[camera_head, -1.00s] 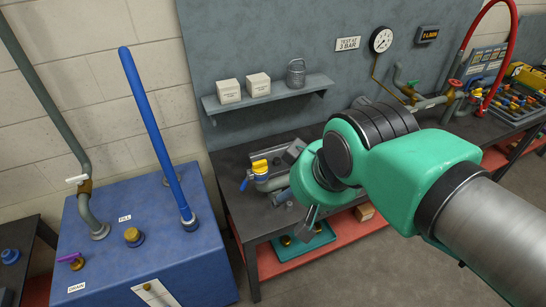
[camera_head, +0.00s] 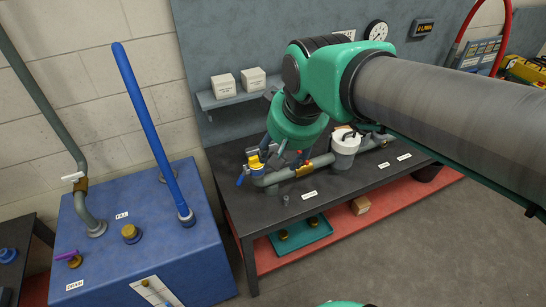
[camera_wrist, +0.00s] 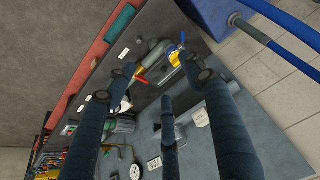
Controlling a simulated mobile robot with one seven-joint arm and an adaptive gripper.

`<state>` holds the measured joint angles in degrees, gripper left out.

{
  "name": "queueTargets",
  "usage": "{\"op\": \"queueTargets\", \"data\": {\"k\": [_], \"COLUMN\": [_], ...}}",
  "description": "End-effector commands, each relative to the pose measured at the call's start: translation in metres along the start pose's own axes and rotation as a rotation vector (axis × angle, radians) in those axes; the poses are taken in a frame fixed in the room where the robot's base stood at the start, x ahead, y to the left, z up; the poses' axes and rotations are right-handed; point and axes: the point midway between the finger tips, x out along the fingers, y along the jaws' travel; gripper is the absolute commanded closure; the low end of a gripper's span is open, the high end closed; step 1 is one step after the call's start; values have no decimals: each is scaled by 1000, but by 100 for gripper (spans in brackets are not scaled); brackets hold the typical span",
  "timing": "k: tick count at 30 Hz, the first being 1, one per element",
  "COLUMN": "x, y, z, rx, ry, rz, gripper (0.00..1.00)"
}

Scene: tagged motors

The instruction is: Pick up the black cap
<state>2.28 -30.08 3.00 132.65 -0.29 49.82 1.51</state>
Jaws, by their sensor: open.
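I cannot pick out a black cap for certain in either view. My gripper (camera_head: 282,160) hangs below the green wrist in the head view, over the pipework on the dark workbench (camera_head: 345,205). Its fingers are spread in the wrist view (camera_wrist: 166,84), with nothing seen between them. The grey pipe (camera_head: 292,174) with a yellow-and-blue valve (camera_head: 256,161) at its left end lies under and beside the gripper. The same yellow valve (camera_wrist: 175,57) shows near the fingertips in the wrist view. My arm and fingers hide part of the bench.
A white-topped container (camera_head: 345,150) stands behind the pipe. A wall shelf (camera_head: 210,101) with two white boxes is behind my wrist. A blue tank (camera_head: 150,250) with an upright blue pipe (camera_head: 150,125) stands left. The bench's front edge is clear.

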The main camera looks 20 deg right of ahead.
Motion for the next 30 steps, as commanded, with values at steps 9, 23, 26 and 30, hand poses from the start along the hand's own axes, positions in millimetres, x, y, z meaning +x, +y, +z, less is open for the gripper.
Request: {"op": "queueTargets", "data": {"k": [9, 23, 26, 30], "x": [44, 137, 161, 199], "y": [14, 44, 52, 64], "z": [-74, -163, -180, -200], "rx": [48, 116, 131, 152], "ry": [-53, -124, -139, -162], "rz": [17, 40, 45, 52], "gripper": [47, 47, 47, 47]}}
